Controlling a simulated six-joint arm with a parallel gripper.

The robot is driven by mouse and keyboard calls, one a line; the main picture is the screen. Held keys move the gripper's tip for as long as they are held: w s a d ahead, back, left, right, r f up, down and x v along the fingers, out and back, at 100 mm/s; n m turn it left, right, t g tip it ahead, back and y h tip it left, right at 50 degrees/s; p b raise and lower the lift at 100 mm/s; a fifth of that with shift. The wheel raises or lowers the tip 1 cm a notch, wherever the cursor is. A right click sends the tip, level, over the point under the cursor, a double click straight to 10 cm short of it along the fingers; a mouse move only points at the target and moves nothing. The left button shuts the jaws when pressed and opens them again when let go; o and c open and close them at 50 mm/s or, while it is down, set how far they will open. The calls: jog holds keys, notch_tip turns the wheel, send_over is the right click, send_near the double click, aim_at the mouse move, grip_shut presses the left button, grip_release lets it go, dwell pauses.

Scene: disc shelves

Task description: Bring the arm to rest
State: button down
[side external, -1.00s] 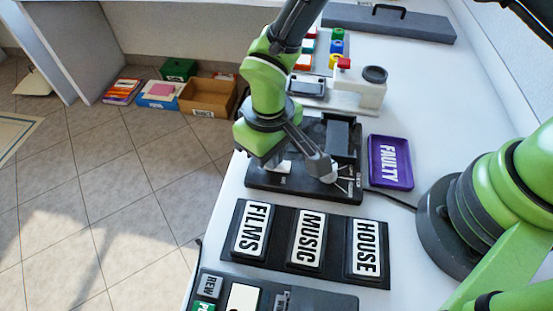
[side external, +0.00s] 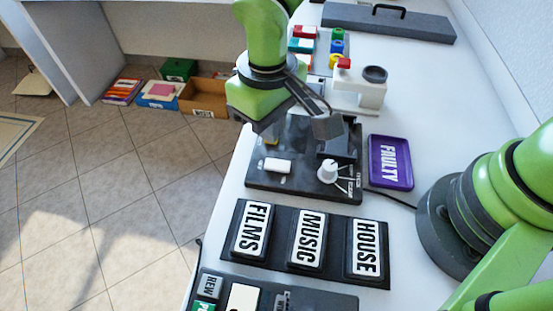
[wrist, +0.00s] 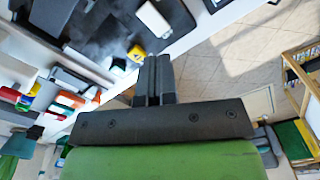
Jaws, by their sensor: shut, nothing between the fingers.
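My gripper (side external: 326,126) hangs above the far part of a black control panel (side external: 300,185), clear of its controls. In the wrist view the two dark fingers of my gripper (wrist: 154,62) are together, with nothing held. A white knob (side external: 328,172) and a white switch block (side external: 278,166) show on the panel, nearer the camera than my gripper. The switch also shows in the wrist view (wrist: 153,18), close to a small yellow part (wrist: 137,53). My gripper and wrist hide some of the panel's far side.
FILMS (side external: 252,231), MUSIC (side external: 309,239) and HOUSE (side external: 366,248) buttons are in front. Behind stand a white device with a dark round top (side external: 374,75) and coloured blocks (side external: 302,45). Boxes stand on the floor at left.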

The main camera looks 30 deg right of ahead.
jog(key=s+d+r+m+t+y, duration=0.1)
jog(key=d+r+m, duration=0.1)
jog(key=d+r, duration=0.45)
jog(key=s+d+r+m+t+y, duration=0.1)
jog(key=d+r+t, duration=0.15)
jog(key=r, duration=0.65)
jog(key=s+d+r+m+t, duration=0.3)
jog(key=s+d+r, duration=0.3)
jog(key=s, duration=0.5)
jog(key=shift+s+d+m+t, duration=0.35)
jog(key=shift+d+m, duration=0.15)
jog(key=shift+d, duration=0.75)
jog(key=shift+w, duration=0.1)
